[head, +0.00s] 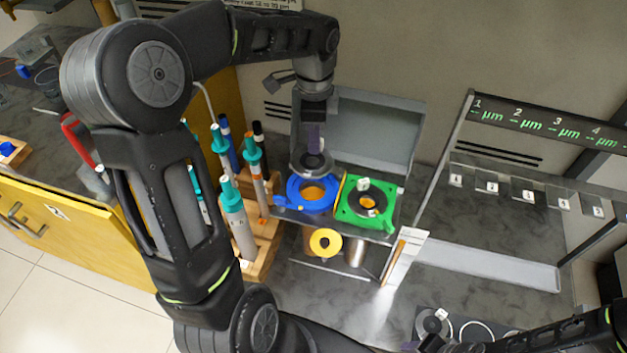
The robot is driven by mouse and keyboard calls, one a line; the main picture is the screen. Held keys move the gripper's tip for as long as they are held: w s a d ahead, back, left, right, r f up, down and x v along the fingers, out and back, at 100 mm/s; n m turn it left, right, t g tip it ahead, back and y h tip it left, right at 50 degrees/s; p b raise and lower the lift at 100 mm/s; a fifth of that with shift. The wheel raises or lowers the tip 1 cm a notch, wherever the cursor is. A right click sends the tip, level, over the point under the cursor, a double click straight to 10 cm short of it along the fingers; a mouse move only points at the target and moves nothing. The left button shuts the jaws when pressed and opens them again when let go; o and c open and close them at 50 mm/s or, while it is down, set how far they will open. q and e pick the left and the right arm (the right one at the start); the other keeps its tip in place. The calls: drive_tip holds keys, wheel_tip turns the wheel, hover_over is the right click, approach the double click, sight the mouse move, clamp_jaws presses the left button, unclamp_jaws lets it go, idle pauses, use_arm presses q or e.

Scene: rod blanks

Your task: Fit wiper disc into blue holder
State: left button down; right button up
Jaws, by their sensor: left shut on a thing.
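My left gripper (314,142) points down and is shut on a grey disc with a dark hub (311,163), which looks like the wiper disc. The disc is just above and behind the blue holder (325,204). I cannot tell whether disc and holder touch. The blue holder is a ring with an orange centre and a side tab, on a small raised stand. My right gripper (418,345) is at the bottom edge, partly cut off. Its opening cannot be made out.
A green holder (376,224) stands right beside the blue one. A yellow disc (326,243) is below them. Pipettes (238,220) stand in a wooden rack at left. A numbered rack (520,118) is at right. A dark tray (465,325) with round parts lies at lower right.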

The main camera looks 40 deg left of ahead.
use_arm(q)
hover_over(314, 168)
drive_tip(key=s+d, duration=0.1)
drive_tip(key=s, duration=0.1)
wheel_tip(314, 168, down, 6)
drive_tip(key=shift+w+d+r, duration=0.1)
drive_tip(key=shift+d, duration=0.05)
wheel_tip(314, 168, down, 4)
drive_tip(key=shift+r, duration=0.15)
drive_tip(key=c, duration=1.4)
unclamp_jaws()
drive_tip(key=shift+o, duration=0.2)
drive_tip(key=shift+r, duration=0.3)
wheel_tip(314, 168, up, 11)
drive_tip(key=shift+r, duration=0.2)
